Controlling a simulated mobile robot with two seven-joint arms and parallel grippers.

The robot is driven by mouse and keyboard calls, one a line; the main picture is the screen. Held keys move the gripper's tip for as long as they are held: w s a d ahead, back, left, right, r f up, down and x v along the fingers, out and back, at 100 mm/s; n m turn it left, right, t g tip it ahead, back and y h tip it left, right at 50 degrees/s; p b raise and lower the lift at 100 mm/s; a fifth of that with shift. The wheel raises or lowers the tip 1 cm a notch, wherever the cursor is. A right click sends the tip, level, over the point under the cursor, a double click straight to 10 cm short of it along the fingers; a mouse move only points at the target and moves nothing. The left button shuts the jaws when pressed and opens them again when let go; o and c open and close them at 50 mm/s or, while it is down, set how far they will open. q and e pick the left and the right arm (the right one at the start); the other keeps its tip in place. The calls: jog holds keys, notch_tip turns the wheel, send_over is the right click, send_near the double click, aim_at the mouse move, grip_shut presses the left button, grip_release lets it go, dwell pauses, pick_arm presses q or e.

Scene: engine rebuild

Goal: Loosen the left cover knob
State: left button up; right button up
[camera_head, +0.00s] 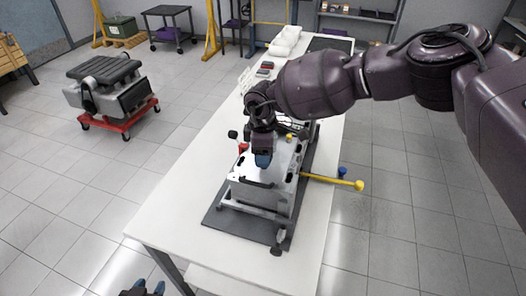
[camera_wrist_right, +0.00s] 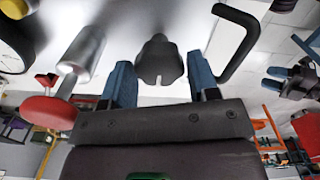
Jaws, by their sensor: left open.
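The white engine cover (camera_head: 243,190) is on the engine on the table. My right gripper (camera_head: 262,160) is over the top of this cover and hides the knob below it in the head view. In the right wrist view, a dark grey cover knob (camera_wrist_right: 158,62) with a notched end stands between the blue fingers of my right gripper (camera_wrist_right: 161,82). The fingers are apart, with a narrow gap showing on each side of the knob. My left gripper (camera_head: 143,289) is open and empty at the bottom edge of the head view, away from the engine.
A black handle (camera_wrist_right: 240,45) is close to the right finger. A silver cylinder (camera_wrist_right: 83,52) and a red part (camera_wrist_right: 48,112) are to the left. A yellow-ended bar (camera_head: 335,181) sticks out past the table's right edge. The table's near left part (camera_head: 165,228) is clear.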

jog(key=c, duration=0.6)
jog(key=shift+o, duration=0.2)
